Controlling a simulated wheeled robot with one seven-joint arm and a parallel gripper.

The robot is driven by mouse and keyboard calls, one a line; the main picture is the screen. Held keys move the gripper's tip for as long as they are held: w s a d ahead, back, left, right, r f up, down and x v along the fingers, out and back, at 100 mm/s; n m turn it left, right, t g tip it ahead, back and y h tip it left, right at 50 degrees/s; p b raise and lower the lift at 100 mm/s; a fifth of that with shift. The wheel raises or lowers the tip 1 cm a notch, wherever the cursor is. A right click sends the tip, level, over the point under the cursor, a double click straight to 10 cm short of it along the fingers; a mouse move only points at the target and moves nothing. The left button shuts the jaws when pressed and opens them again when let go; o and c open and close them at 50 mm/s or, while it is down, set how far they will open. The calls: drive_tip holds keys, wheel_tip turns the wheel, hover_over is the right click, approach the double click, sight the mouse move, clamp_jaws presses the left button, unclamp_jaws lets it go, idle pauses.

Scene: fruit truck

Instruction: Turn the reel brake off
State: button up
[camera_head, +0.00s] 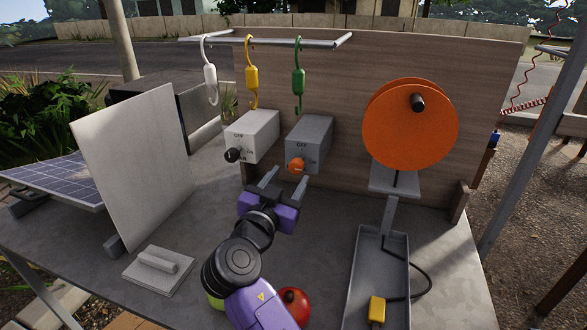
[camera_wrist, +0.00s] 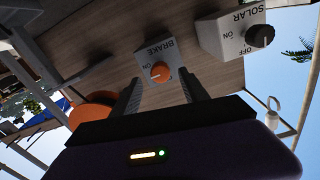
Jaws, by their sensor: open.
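The brake box (camera_head: 312,138) is a grey box marked OFF and ON, with an orange knob (camera_head: 296,166) on its front. In the wrist view, which looks upside down, the box (camera_wrist: 157,54) reads BRAKE and its orange knob (camera_wrist: 160,72) sits between the fingertips in the picture. My gripper (camera_head: 284,182) is open and empty, a short way in front of the knob with its fingers aimed at it. No contact shows. The knob's exact setting is too small to tell. The orange reel (camera_head: 410,125) stands upright to the right on its grey stand.
The solar box (camera_head: 252,134) with a black knob (camera_head: 232,155) stands left of the brake box. White, yellow and green hooks (camera_head: 299,80) hang from a bar above. A grey tray (camera_head: 361,285) with a yellow-ended cable lies at right. A red round thing (camera_head: 295,303) lies beside my arm.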

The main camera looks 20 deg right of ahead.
sight(295, 170)
drive_tip(key=shift+x, duration=2.2)
drive_tip(key=shift+c, duration=0.2)
clamp_jaws()
